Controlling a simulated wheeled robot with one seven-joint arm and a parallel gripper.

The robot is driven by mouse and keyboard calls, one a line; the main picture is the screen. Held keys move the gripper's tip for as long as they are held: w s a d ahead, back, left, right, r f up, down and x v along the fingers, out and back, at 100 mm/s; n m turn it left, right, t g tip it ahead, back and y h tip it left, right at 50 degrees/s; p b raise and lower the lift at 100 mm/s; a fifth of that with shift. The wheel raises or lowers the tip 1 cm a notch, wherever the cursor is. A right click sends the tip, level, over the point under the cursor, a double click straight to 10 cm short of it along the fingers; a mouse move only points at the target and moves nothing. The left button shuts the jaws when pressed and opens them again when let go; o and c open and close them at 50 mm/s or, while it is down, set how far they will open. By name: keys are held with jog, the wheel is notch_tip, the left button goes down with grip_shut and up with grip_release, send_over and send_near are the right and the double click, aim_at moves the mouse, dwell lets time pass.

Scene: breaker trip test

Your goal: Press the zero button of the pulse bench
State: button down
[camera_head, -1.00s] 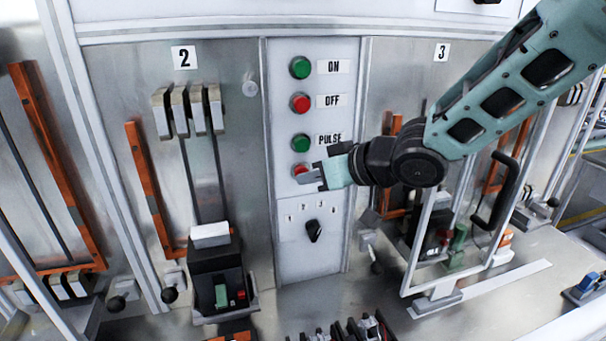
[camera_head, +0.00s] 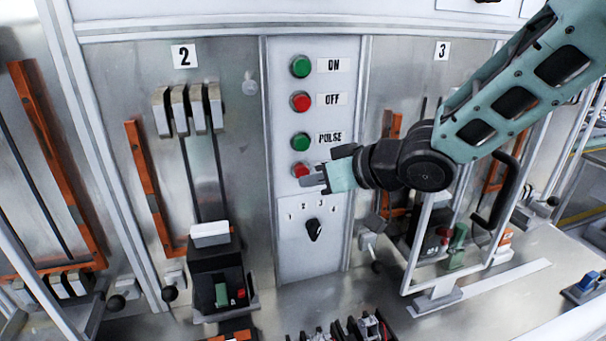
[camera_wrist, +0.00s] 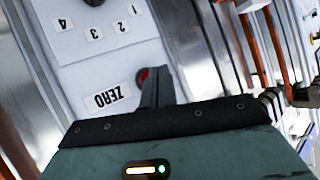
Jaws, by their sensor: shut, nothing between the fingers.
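The red zero button (camera_head: 299,170) is the lowest of a column of buttons on the light panel. In the head view my gripper (camera_head: 313,179) is just right of and below it, covering its label. In the wrist view the red button (camera_wrist: 142,75) shows at the edge of my shut fingers (camera_wrist: 153,80), which hide part of it. The ZERO label (camera_wrist: 108,96) appears upside down beside it. My gripper is shut and empty. I cannot tell whether the fingertips touch the button.
Above are the green PULSE button (camera_head: 301,142), red OFF button (camera_head: 300,101) and green ON button (camera_head: 301,67). A black selector knob (camera_head: 314,230) sits below. Bay 2 with its black breaker (camera_head: 220,275) is left; a white frame (camera_head: 418,245) stands right.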

jog(key=s, duration=0.2)
jog(key=s+d, duration=0.1)
jog(key=s, duration=0.1)
jog(key=shift+s+d, duration=0.2)
jog(key=shift+s, duration=0.2)
dwell(0.8)
jog(key=s+d+f+g+h+b, duration=0.2)
jog(key=s+d+f+h, duration=0.1)
jog(key=s, duration=0.4)
jog(key=s+d+f+g+h+b, duration=0.2)
jog(key=s+d+f+h+b, duration=0.1)
jog(key=s+f, duration=0.3)
jog(key=s+d+f+g+h+b, duration=0.3)
jog(key=s+d+f, duration=0.1)
jog(key=s, duration=0.5)
jog(key=shift+s+d+f, duration=0.2)
jog(key=shift+d+f, duration=0.05)
jog(key=shift+f, duration=0.45)
